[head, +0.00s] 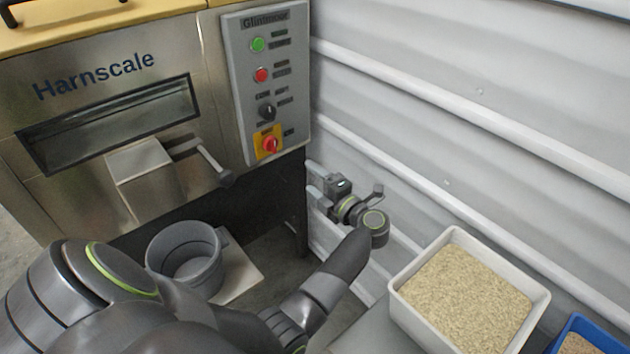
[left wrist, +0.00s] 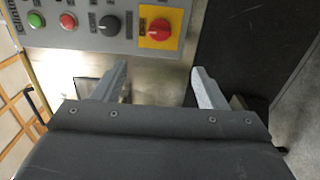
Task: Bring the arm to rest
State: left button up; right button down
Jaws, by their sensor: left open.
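My left gripper (head: 312,181) is open, with nothing between its fingers. It is right of the hopper machine (head: 75,65), near the corrugated wall, and its fingers point left, below the control panel (head: 284,120). My left arm bends across the bottom of the head view. In the left wrist view the two grey fingers of the left gripper (left wrist: 163,78) stand apart in front of the machine's metal front. The panel's red switch on a yellow plate (left wrist: 160,33) is above them. My right gripper is not in view.
A grey bucket (head: 168,244) stands on a pale plate below the chute and lever (head: 212,162). A white tub of grain (head: 402,291) is at lower right, with a blue tub (head: 577,325) beside it. The white corrugated wall (head: 480,90) is close behind the gripper.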

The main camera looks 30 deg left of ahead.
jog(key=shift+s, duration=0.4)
